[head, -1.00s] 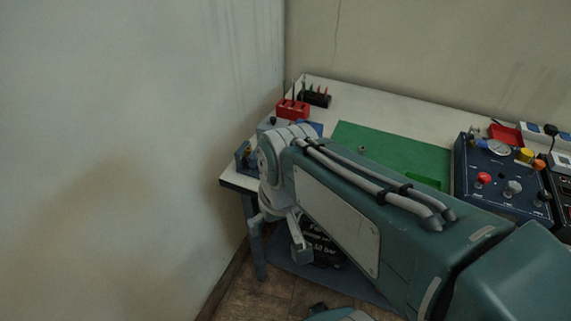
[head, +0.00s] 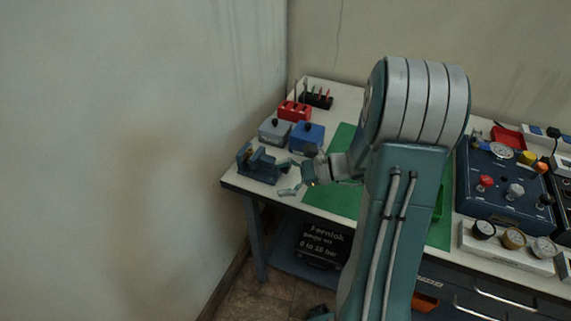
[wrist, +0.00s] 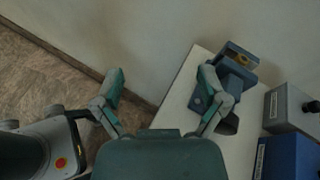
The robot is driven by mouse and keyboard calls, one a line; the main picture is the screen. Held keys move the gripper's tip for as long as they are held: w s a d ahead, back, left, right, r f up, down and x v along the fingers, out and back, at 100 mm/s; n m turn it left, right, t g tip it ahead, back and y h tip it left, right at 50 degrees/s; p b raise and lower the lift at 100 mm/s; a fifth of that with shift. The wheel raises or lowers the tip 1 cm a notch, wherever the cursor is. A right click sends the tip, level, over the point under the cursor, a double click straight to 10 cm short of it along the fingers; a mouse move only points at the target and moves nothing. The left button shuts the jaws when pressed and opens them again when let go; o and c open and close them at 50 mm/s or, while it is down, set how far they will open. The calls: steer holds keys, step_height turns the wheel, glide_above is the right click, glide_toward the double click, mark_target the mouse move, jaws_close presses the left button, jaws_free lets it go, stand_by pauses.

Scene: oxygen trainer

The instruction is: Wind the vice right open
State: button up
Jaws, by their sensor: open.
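A small blue vice (head: 258,165) stands at the left front corner of the bench. In the wrist view the vice (wrist: 243,56) is at the upper right, partly hidden behind my right finger, with a small brass-coloured part between its upper parts. My gripper (head: 286,177) is open and empty, just right of the vice in the head view. In the wrist view my gripper (wrist: 161,76) has its fingers spread wide, with floor and wall between them. I cannot tell whether the right finger touches the vice. The vice's handle is not clear.
Grey (head: 274,131) and blue boxes (head: 307,136) stand behind the vice, near a red holder (head: 294,111). A green mat (head: 337,199) lies to the right. A control panel (head: 493,200) and gauges (head: 513,238) fill the right side. The wall is close on the left.

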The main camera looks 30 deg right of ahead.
steer(key=d+f+m+t, duration=0.2)
steer(key=d, duration=0.1)
steer(key=w+d+f+m+t+h, duration=0.1)
steer(key=d+f+m+t, duration=0.1)
steer(key=d+m, duration=0.1)
steer(key=w+d+f+m+t+h, duration=0.1)
steer(key=d+f+m+t, duration=0.1)
steer(key=d+m+t, duration=0.1)
steer(key=shift+w+d+f, duration=0.1)
steer(key=shift+d+f, duration=0.05)
steer(key=shift+d, duration=0.7)
steer(key=x, duration=0.7)
steer(key=shift+w+a, duration=0.2)
steer(key=shift+w, duration=0.05)
steer(key=shift+c, duration=0.2)
